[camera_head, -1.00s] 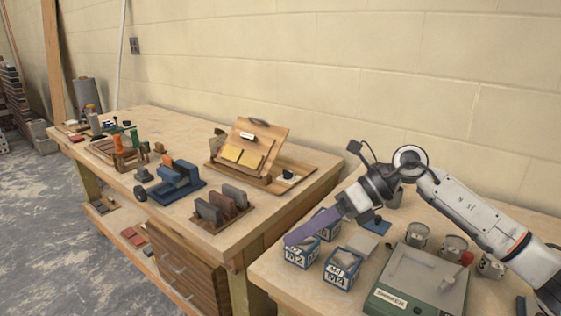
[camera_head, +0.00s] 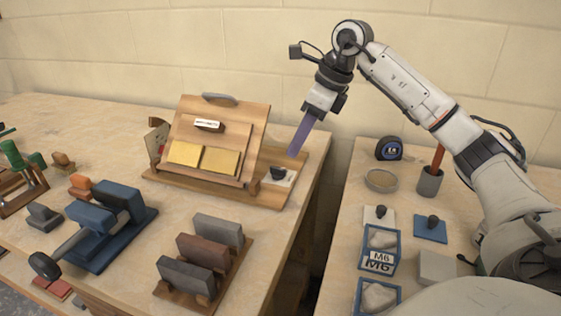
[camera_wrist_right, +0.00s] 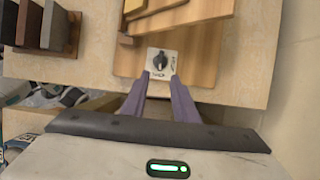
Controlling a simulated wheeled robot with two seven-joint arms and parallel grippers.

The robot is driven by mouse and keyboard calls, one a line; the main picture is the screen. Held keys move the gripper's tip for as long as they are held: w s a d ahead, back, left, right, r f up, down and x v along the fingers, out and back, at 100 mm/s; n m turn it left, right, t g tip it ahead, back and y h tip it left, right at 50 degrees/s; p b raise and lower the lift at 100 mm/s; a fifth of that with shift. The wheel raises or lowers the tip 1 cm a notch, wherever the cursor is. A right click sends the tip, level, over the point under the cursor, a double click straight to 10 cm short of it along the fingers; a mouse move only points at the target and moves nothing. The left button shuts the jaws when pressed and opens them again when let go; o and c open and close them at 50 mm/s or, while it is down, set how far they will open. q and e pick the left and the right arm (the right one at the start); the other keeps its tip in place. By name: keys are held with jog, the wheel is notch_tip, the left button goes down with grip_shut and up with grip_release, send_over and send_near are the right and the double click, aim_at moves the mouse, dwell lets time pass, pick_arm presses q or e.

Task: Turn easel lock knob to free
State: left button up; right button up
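The easel (camera_head: 222,125) is a tilted wooden board with yellow pads on a wooden base at the back of the left bench. Its black lock knob (camera_head: 278,172) sits on a small white plate at the base's right end. It also shows in the right wrist view (camera_wrist_right: 160,60), with small lettering too blurred to read surely. My right gripper (camera_head: 294,150) has purple fingers, pointing down just above and right of the knob. In the wrist view the fingers (camera_wrist_right: 160,77) are apart and empty, with the knob just beyond their tips. My left gripper is out of view.
A dark gap separates the left bench (camera_head: 130,135) from the right bench (camera_head: 352,195). Stone blocks in a rack (camera_head: 165,292) and a blue clamp-like tool (camera_head: 105,230) stand in front of the easel. Blue tubs, a tape measure (camera_head: 389,149) and a cup stand on the right bench.

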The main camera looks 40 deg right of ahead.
aim_at(283, 168)
jog(key=x, duration=0.7)
jog(key=shift+w+a, duration=0.1)
grip_shut()
